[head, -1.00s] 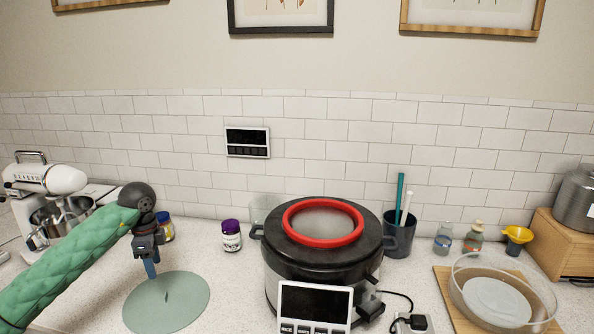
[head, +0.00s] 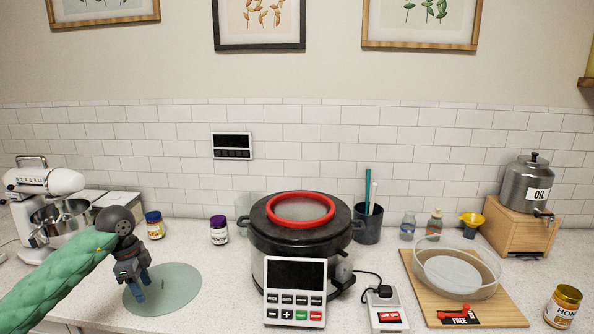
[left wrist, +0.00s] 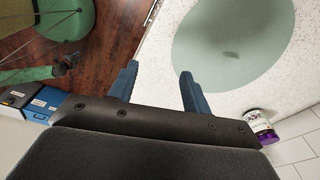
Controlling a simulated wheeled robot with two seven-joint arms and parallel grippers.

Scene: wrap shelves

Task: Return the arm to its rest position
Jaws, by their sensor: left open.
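My left arm comes in from the left in a green padded sleeve. My left gripper (head: 139,287) is open and empty, with its blue fingers pointing down over the left part of a round grey-green mat (head: 180,290). In the left wrist view the two blue fingers (left wrist: 157,92) are apart with nothing between them, and the mat (left wrist: 265,45) lies beyond them with a small dark mark on it. My right gripper is in neither view.
A cooker with a red ring (head: 300,222) stands mid-counter behind a control panel (head: 295,293). A purple-lidded jar (head: 219,230) and a blue-lidded jar (head: 155,226) stand behind the mat. A stand mixer (head: 48,200) is at left. A glass dish (head: 456,268) sits on a board at right.

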